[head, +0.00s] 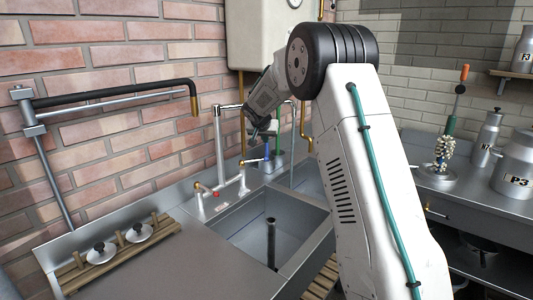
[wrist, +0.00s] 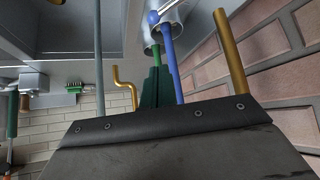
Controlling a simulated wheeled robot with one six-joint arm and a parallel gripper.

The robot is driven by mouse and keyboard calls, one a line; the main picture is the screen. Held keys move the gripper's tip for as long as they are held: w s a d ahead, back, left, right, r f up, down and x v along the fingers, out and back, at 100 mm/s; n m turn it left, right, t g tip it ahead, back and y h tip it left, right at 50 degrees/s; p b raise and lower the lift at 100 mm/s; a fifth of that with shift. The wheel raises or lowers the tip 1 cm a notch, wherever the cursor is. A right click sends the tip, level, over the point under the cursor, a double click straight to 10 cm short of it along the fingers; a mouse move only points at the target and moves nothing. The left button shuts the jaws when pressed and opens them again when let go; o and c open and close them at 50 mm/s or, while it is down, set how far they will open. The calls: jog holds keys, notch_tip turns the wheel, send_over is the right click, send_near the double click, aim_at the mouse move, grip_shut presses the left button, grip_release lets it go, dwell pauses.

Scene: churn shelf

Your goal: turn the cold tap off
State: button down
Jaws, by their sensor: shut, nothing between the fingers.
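The tap (head: 220,150) stands at the back of the sink, with a tall arched spout and a red-marked lever (head: 215,193) on its left side. A pale lever (head: 250,160) on the right side reaches toward a blue upright part; I cannot tell clearly where the lever ends. My gripper (head: 266,132) is shut and empty, just above this blue part. In the wrist view my dark green fingers (wrist: 156,86) are together beside a blue rod (wrist: 171,62). I cannot tell whether they touch.
The sink basin (head: 240,216) holds a dark upright pipe (head: 271,243). A slatted rack (head: 120,252) with lids lies at left. A brick wall and a white wall tank (head: 258,35) stand behind. Churns (head: 515,160) stand on the right counter.

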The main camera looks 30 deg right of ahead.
aim_at(253, 161)
jog(key=shift+w+d+f, duration=0.3)
jog(key=shift+f, duration=1.05)
jog(key=shift+w+d+f, duration=0.3)
jog(key=shift+w+f, duration=0.05)
jog(key=shift+f, duration=0.95)
jog(key=shift+w+d+f, duration=0.3)
jog(key=shift+f, duration=1.05)
